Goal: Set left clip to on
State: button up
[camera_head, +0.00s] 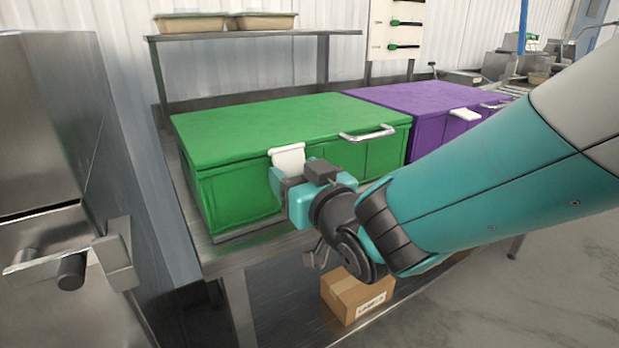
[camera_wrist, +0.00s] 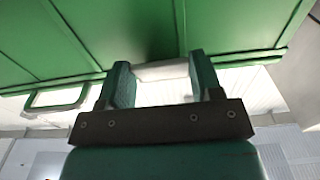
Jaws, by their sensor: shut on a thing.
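A green box (camera_head: 235,205) with a closed green lid (camera_head: 290,125) stands on a metal table. A white clip (camera_head: 288,157) sits on the front edge of its lid, at the left. My gripper (camera_head: 279,178) is at this clip, at the front of the box. In the wrist view the white clip (camera_wrist: 162,72) lies between the two teal fingers of my gripper (camera_wrist: 161,80), which are shut on it. The lower part of the clip is hidden by my gripper in the head view.
A silver handle (camera_head: 367,134) is on the green lid, right of the clip. A purple box (camera_head: 428,137) with its own white clip (camera_head: 465,115) stands to the right. A steel cabinet (camera_head: 40,120) is close on the left. A cardboard box (camera_head: 356,294) lies below.

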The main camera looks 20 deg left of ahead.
jog(key=shift+w+a+f+t+y+b, duration=0.15)
jog(key=shift+f+t+y+b, duration=0.2)
jog(key=shift+b, duration=1.2)
jog(key=shift+w+a+f+t+y+b, duration=0.1)
jog(key=shift+f+t+y+b, duration=0.25)
jog(key=shift+b, duration=1.2)
jog(key=shift+a+r+t+y+b, duration=0.1)
jog(key=shift+r+t+y+b, duration=0.25)
jog(key=shift+b, duration=0.65)
jog(key=o, duration=0.9)
jog(key=b+v, duration=0.9)
jog(key=v, duration=0.8)
jog(key=shift+d+b, duration=0.25)
jog(key=shift+b, duration=0.05)
